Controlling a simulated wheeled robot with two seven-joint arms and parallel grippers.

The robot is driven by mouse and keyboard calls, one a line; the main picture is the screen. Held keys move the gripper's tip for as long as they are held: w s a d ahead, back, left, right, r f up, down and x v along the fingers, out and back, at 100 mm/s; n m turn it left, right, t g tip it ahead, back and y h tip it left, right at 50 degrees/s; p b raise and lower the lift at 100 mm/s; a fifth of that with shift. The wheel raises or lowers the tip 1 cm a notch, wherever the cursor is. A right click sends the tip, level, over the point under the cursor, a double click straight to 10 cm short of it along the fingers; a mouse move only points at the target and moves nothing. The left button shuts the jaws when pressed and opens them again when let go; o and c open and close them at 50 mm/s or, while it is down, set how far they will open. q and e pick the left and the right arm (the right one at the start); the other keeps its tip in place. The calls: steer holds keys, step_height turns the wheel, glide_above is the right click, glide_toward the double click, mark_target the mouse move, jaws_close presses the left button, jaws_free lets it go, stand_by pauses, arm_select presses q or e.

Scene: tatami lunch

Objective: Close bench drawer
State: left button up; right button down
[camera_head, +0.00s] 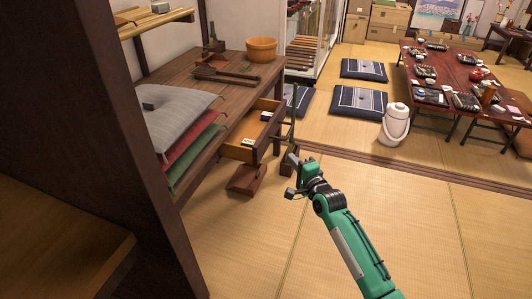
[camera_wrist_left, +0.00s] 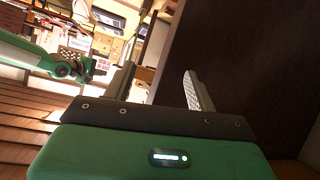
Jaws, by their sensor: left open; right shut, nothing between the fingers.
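The wooden bench (camera_head: 190,88) stands at the left in the head view. The drawer cannot be made out in that view.
Grey, red and green cushions (camera_head: 180,115) and a wooden tub (camera_head: 261,49) sit on the bench. A reddish-brown object (camera_head: 246,180) lies on the floor below the drawer. A dark post (camera_head: 110,120) stands at the left. Open tatami (camera_head: 400,215) lies to the right.

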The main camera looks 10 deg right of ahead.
steer(key=b, duration=0.2)
glide_toward(264, 137)
steer(key=w+d, duration=0.2)
steer(key=d, duration=0.1)
arm_select(q)
steer(key=w+d+r+t+h, duration=0.1)
steer(key=w+r+t, duration=0.2)
steer(key=r+t, duration=0.2)
steer(key=shift+r+t+h+b, duration=0.3)
steer(key=shift+r+b, duration=0.05)
steer(key=shift+r, duration=0.2)
arm_select(e)
steer(key=shift+w+a+f, duration=0.1)
steer(key=shift+w+a, duration=1.85)
steer(key=shift+w, duration=0.1)
arm_select(q)
steer(key=shift+w+d, duration=0.1)
